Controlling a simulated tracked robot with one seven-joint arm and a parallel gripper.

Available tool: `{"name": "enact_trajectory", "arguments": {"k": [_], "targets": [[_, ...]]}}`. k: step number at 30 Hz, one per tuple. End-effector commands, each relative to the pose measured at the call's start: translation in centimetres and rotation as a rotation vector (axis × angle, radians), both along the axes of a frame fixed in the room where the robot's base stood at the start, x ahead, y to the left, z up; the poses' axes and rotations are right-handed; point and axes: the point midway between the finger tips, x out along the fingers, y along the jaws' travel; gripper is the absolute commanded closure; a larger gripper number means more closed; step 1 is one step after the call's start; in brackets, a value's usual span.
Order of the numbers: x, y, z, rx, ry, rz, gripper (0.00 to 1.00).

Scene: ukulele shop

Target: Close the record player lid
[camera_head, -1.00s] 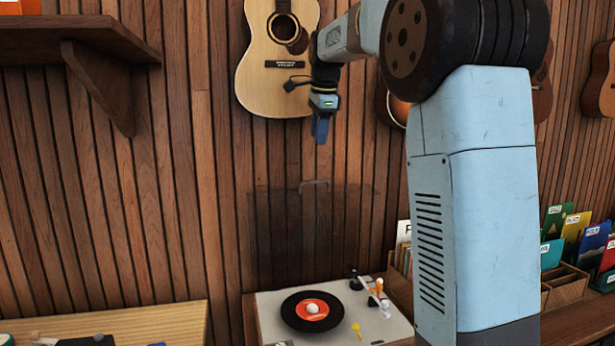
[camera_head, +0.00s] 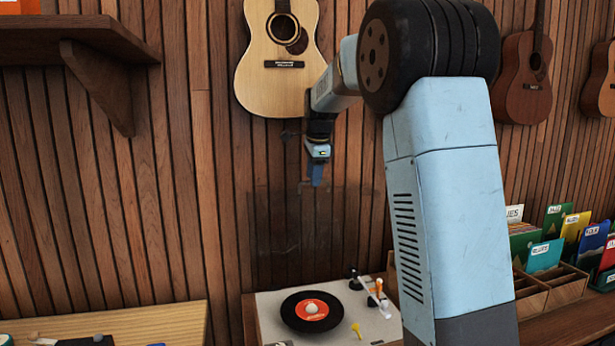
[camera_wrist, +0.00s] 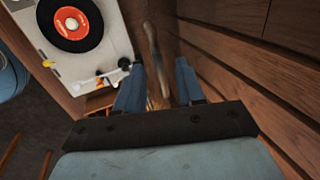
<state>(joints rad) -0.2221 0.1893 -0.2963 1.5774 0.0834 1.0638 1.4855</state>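The record player (camera_head: 265,315) stands low by the slatted wall, with a black record with an orange label (camera_head: 311,310) on its deck. Its see-through dark lid (camera_head: 290,240) stands open and upright in front of the wall. My gripper (camera_head: 316,180) points down at the lid's top edge and covers the spot where the handle was seen. In the wrist view my gripper (camera_wrist: 157,75) is open, fingers spread. A thin greyish strip (camera_wrist: 152,50) shows between the fingers; I cannot tell whether it is the handle or lid edge. The deck (camera_wrist: 105,50) shows at upper left.
An acoustic guitar (camera_head: 262,70) hangs on the wall above the lid. Record bins (camera_head: 550,285) stand at right, a wooden shelf (camera_head: 95,50) is at upper left, and a wooden tabletop (camera_head: 150,323) is at lower left.

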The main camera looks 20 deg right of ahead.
Motion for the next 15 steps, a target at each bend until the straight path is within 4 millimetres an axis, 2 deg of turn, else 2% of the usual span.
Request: {"name": "enact_trajectory", "arguments": {"k": [11,15], "targets": [[0.11,0.03,-0.43,0.0,0.0,0.001,0.62],[0.11,0.05,-0.42,0.0,0.0,0.001,0.75]]}}
